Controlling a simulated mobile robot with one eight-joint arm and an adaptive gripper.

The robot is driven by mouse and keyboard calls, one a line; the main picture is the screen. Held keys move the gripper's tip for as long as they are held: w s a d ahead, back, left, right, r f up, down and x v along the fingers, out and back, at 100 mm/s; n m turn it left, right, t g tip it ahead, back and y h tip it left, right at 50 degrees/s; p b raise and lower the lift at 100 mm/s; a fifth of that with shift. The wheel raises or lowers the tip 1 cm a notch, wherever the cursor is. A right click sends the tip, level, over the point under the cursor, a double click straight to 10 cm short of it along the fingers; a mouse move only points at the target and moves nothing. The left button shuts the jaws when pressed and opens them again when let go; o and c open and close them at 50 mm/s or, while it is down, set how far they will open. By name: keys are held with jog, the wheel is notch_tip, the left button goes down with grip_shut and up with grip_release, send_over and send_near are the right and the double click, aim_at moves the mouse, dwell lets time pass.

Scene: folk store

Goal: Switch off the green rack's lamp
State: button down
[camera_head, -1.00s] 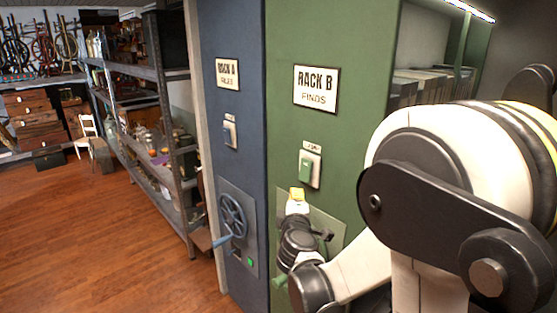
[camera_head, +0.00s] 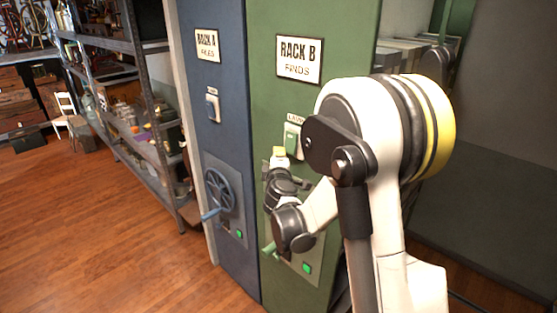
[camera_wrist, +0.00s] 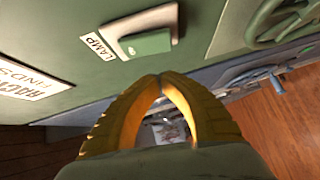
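The green rack (camera_head: 340,35) carries a RACK B FINDS sign (camera_head: 300,58). Its lamp switch (camera_head: 292,140), a green rocker in a pale housing, is below the sign, partly hidden by my arm. In the wrist view the rocker (camera_wrist: 148,43) sits beside a LAMP label (camera_wrist: 97,46). My gripper (camera_head: 279,151) is just left of and below the switch in the head view. In the wrist view its yellow fingertips (camera_wrist: 161,77) meet with nothing between them. They look apart from the switch; the exact gap is unclear. The rack's lamp is out of view.
The blue rack A (camera_head: 215,140) stands to the left, with its own switch (camera_head: 213,108) and handwheel (camera_head: 221,192). The green rack's handwheel (camera_wrist: 285,20) shows in the wrist view. Metal shelves (camera_head: 150,140) stand further left. Wooden floor (camera_head: 120,245) is open in front.

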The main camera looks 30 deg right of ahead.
aim_at(287, 149)
jog(key=w+d, duration=0.1)
jog(key=d, duration=0.2)
jog(key=w+d, duration=0.1)
jog(key=shift+w+d+f+p, duration=0.2)
jog(key=shift+w+f+p, duration=0.1)
jog(key=shift+p, duration=0.1)
jog(key=shift+w, duration=0.1)
jog(key=shift+f, duration=0.1)
jog(key=d+f+b, duration=0.1)
jog(key=b, duration=0.2)
jog(key=shift+w+f, duration=0.1)
jog(key=shift+b, duration=0.6)
jog(key=shift+r+p, duration=0.25)
jog(key=shift+p, duration=0.05)
jog(key=shift+f, duration=0.1)
